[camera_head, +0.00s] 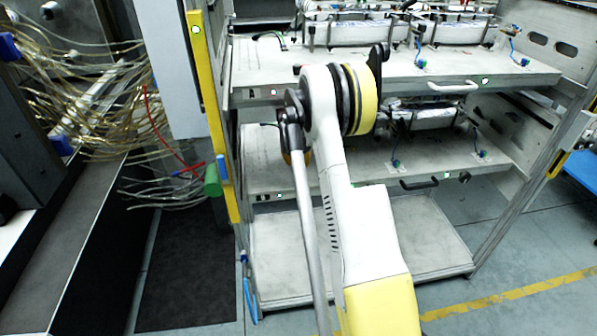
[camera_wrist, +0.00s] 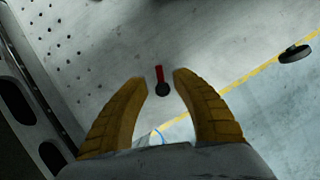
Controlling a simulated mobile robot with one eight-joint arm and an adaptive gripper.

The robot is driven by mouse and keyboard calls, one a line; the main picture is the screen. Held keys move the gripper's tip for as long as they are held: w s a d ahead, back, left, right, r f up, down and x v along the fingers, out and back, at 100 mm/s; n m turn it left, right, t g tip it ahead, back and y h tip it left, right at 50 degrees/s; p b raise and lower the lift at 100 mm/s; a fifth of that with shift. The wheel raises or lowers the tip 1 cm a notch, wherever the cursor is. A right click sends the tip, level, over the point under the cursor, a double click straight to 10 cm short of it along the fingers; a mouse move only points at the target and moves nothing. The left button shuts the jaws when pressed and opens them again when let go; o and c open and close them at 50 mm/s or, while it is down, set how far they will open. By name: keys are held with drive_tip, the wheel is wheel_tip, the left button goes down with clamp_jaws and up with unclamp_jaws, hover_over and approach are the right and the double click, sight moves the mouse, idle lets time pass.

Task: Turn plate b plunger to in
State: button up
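In the wrist view a plunger with a black round knob and a red stem (camera_wrist: 161,82) stands out against a grey plate surface (camera_wrist: 110,40). My gripper (camera_wrist: 158,81) is open, with one yellow finger on each side of the plunger. Gaps show between the knob and both fingers; whether the fingertips reach its depth I cannot tell. In the head view my arm covers the gripper and the plunger. A middle shelf plate with a black handle (camera_head: 420,184) and an upper plate with a light handle (camera_head: 453,87) show there. No readable label tells which is plate b.
A black handle (camera_wrist: 294,53) juts out at the right of the wrist view. A rack side post with slots (camera_wrist: 22,103) stands close at its left. In the head view, loose cables (camera_head: 90,110) hang left of the yellow post (camera_head: 212,120).

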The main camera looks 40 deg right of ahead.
sight(299, 168)
drive_tip(key=b+x, duration=0.1)
drive_tip(key=x, duration=0.3)
drive_tip(key=shift+a+f, duration=0.1)
clamp_jaws()
